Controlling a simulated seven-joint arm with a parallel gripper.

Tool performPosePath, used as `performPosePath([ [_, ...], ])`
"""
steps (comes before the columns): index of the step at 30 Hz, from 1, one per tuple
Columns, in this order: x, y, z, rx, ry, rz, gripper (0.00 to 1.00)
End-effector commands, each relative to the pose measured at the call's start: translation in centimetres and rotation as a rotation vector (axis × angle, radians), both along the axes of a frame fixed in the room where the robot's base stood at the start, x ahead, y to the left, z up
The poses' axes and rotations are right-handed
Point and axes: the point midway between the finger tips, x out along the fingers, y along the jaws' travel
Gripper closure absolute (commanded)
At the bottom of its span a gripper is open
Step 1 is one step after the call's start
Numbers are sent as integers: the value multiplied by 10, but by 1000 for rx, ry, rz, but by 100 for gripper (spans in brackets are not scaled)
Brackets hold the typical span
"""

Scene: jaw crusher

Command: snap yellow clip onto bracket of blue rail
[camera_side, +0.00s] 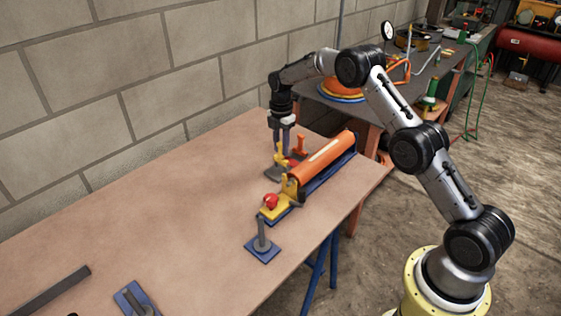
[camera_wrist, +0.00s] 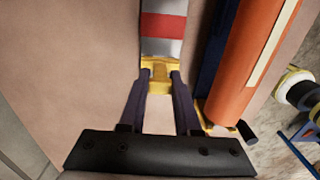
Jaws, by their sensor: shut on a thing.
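A yellow clip (camera_wrist: 160,70) sits between my fingertips in the wrist view, and my gripper (camera_wrist: 160,82) is shut on it. In the side view my gripper (camera_side: 282,150) points down over the table, with the clip (camera_side: 280,158) at its tips. The blue rail (camera_side: 330,176) lies beside it to the right, under a long orange cylinder (camera_side: 322,160). A yellow bracket (camera_side: 291,188) stands at the rail's near end, next to a red knob (camera_side: 271,201). The rail (camera_wrist: 209,65) is right of the clip in the wrist view. I cannot tell whether the clip touches what is below it.
A grey piece with a red band (camera_wrist: 164,25) lies just beyond the clip. A blue-based post (camera_side: 262,246) stands near the table's front edge, and a dark bar (camera_side: 55,290) lies front left. The table's left and middle are clear. A brick wall runs behind.

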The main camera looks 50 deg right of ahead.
Motion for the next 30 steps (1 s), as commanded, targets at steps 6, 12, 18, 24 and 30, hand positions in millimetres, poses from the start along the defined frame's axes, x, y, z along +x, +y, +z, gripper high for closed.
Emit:
performPosePath([
  [6,0,0,8,0,-1,0,100],
  [12,0,0,16,0,-2,0,100],
  [18,0,0,23,0,-1,0,100],
  [24,0,0,29,0,-1,0,100],
  [30,0,0,31,0,0,0,100],
])
